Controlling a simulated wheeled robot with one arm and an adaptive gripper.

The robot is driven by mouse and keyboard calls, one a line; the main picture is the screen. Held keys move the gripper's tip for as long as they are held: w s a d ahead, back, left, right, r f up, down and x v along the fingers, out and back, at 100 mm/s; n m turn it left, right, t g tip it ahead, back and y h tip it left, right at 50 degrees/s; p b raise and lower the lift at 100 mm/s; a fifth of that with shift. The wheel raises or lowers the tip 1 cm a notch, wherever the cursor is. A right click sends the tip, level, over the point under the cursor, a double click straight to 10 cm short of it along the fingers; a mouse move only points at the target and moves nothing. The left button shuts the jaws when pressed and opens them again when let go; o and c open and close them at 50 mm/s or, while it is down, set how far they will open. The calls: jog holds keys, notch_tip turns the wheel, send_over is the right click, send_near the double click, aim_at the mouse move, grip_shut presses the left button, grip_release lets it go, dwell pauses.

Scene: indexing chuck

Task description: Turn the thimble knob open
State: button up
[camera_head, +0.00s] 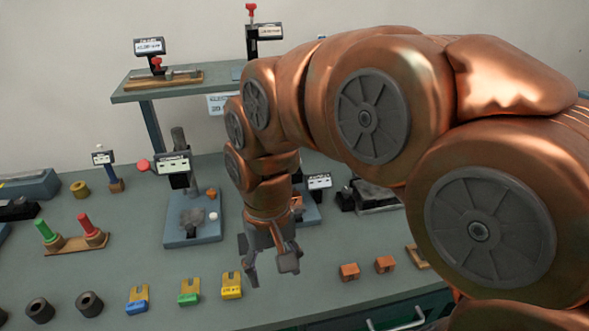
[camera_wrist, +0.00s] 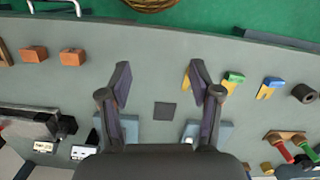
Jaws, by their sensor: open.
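My gripper (camera_head: 268,264) hangs low over the middle of the bench, fingers pointing down, open and empty. In the wrist view its two fingers (camera_wrist: 160,80) stand wide apart over bare bench and a dark square patch. I cannot clearly make out the thimble knob. A round red knob (camera_head: 143,165) shows beside a labelled dark stand on a blue base (camera_head: 193,232), left of my gripper. A second blue base (camera_head: 308,215) lies partly hidden behind my arm. Both blue bases are partly cut off by the gripper body in the wrist view.
Yellow-topped blue, green and yellow blocks (camera_head: 189,293) stand along the front edge, beside dark rings (camera_head: 89,304). Two orange blocks (camera_head: 349,271) lie to the right. A wooden stand holds green and red handles (camera_head: 88,227). A raised shelf (camera_head: 185,88) is behind.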

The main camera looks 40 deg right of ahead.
jog(key=w+d+r+m+y, duration=0.2)
jog(key=w+d+r+m, duration=0.25)
jog(key=w, duration=0.45)
jog(key=w+d+r+m+t+y+p, duration=0.1)
jog(key=w+d+r+m+p, duration=0.15)
jog(key=w+d+m, duration=0.55)
jog(key=w+d+r+m+t+y+p, duration=0.1)
jog(key=w+d+r+m, duration=0.3)
jog(key=d, duration=0.7)
jog(key=shift+m, duration=0.25)
jog(key=shift+w+d+p+x, duration=0.1)
jog(key=shift+w+p+x, duration=0.15)
jog(key=shift+x, duration=1.2)
jog(key=shift+w+d+p+x, duration=0.15)
jog(key=shift+p+x, duration=0.15)
jog(key=shift+x, duration=1.1)
jog(key=shift+w+d+p+x, duration=0.15)
jog(key=shift+p+x, duration=0.15)
jog(key=shift+x, duration=1.15)
jog(key=shift+f, duration=0.1)
jog(key=c, duration=1.1)
